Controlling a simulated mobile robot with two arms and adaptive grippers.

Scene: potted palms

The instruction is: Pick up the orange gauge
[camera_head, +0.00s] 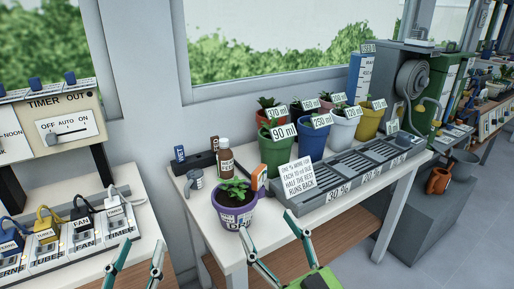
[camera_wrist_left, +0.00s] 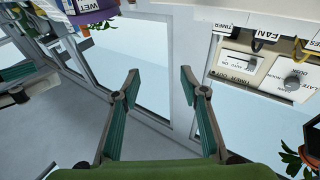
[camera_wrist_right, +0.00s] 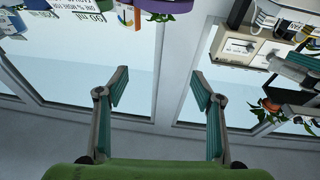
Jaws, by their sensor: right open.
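The orange gauge (camera_head: 259,177) stands upright at the right side of a purple pot (camera_head: 233,215) with a green plant, near the front left of the white table. It also shows as an orange strip beside the purple rim at the top of the right wrist view (camera_wrist_right: 137,17). My right gripper (camera_head: 270,232) is open and empty, in front of and below the gauge, apart from it. My left gripper (camera_head: 138,258) is open and empty, lower left of the pot.
Several coloured pots with ml labels stand behind a grey slotted tray (camera_head: 335,190) with a sign. A timer panel (camera_head: 62,125) and plugs are at left.

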